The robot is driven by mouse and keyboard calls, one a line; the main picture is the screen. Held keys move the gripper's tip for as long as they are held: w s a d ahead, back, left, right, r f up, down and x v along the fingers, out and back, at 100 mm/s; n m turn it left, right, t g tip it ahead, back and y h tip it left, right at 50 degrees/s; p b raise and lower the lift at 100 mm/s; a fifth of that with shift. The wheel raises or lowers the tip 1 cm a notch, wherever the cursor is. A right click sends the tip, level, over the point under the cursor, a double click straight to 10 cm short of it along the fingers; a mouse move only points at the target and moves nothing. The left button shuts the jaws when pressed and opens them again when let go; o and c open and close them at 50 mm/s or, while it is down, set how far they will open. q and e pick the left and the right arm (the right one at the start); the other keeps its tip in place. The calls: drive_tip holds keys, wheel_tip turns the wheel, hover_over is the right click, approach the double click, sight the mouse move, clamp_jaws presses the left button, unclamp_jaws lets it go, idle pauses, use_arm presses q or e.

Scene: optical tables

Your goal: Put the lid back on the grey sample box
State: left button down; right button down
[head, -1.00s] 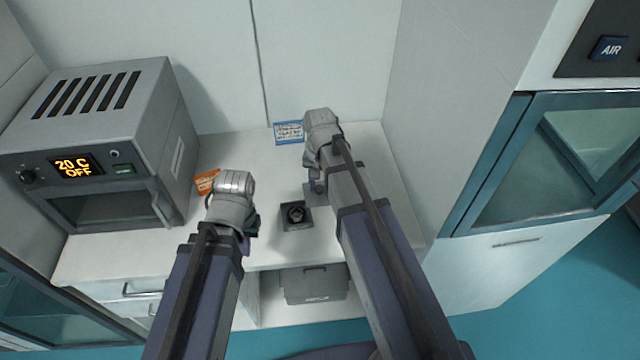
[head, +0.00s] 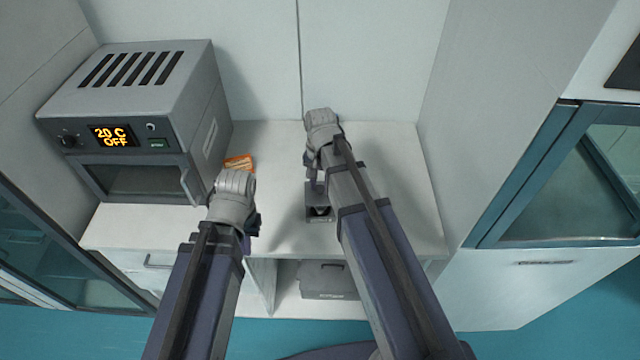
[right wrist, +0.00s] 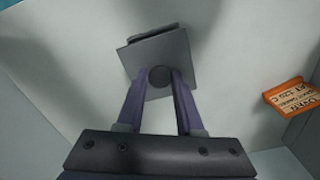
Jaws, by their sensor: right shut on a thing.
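The grey sample box (head: 320,218) stands on the white counter, partly hidden by the lid and my right arm. A dark thing shows inside its uncovered front part. My right gripper (head: 313,182) is shut on the round knob of the square grey lid (head: 315,193). In the right wrist view the fingers (right wrist: 159,76) pinch the knob at the middle of the lid (right wrist: 165,55), and a dark edge, likely the box, shows just past it. The lid overlaps the back of the box; its height above it is unclear. My left gripper (head: 252,228) is left of the box, its fingers mostly hidden.
A grey oven (head: 135,120) reading 20 C OFF stands at the left of the counter (head: 395,190). An orange label card (head: 238,163) lies beside it. A grey case (head: 325,280) sits on the shelf below. The counter right of my right arm is clear.

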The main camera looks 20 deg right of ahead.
sight(320, 194)
drive_tip(key=shift+f+b, duration=2.1)
drive_tip(key=shift+f, duration=0.35)
drive_tip(key=shift+f, duration=0.15)
drive_tip(key=shift+c, duration=2.3)
unclamp_jaws()
drive_tip(key=shift+o, duration=0.3)
drive_tip(key=o, duration=0.4)
